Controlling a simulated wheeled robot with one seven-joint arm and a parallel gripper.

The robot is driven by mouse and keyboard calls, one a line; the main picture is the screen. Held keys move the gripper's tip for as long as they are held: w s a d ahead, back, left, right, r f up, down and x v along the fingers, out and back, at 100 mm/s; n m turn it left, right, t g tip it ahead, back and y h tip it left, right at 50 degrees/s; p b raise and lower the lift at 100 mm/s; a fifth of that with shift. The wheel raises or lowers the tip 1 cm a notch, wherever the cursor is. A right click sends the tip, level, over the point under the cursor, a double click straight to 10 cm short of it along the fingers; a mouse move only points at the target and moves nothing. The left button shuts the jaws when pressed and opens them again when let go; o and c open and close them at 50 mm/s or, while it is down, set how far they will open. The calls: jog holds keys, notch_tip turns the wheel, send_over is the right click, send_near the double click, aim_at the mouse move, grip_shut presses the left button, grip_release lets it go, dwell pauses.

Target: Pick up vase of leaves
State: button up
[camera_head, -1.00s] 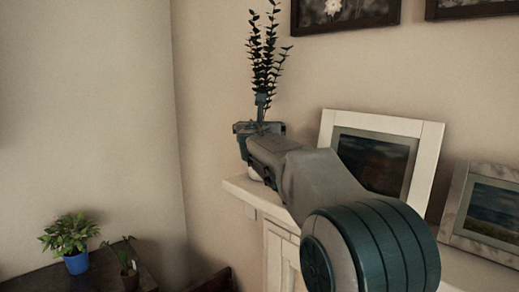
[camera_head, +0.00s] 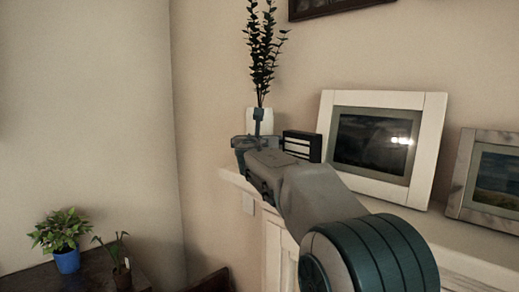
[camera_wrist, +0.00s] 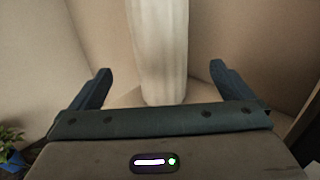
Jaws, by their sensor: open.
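The vase of leaves (camera_head: 264,55) stands at the left end of the white mantel shelf, with dark leafy stems rising from a white vase body. In the head view my gripper (camera_head: 255,142) is in front of the vase and hides its lower part. In the wrist view the white ribbed vase (camera_wrist: 160,35) stands upright just beyond and between my two fingers, a little left of centre. My gripper (camera_wrist: 160,72) is open, with a gap on each side of the vase. The leaves are out of the wrist view.
A small black box with light stripes (camera_head: 301,146) is right of my gripper. Two framed pictures (camera_head: 436,140) (camera_head: 455,205) lean on the shelf to the right. A potted plant in blue (camera_head: 67,260) sits on a dark table at lower left.

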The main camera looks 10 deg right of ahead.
aim_at(267, 126)
jog(key=w+d+p, duration=0.2)
jog(key=w+p, duration=0.4)
jog(key=w, duration=0.5)
jog(key=shift+w+d+f, duration=0.2)
jog(key=shift+w+f, duration=0.05)
jog(key=shift+w, duration=0.15)
jog(key=c, duration=1.4)
jog(key=shift+r, duration=0.1)
jog(key=shift+c, duration=0.4)
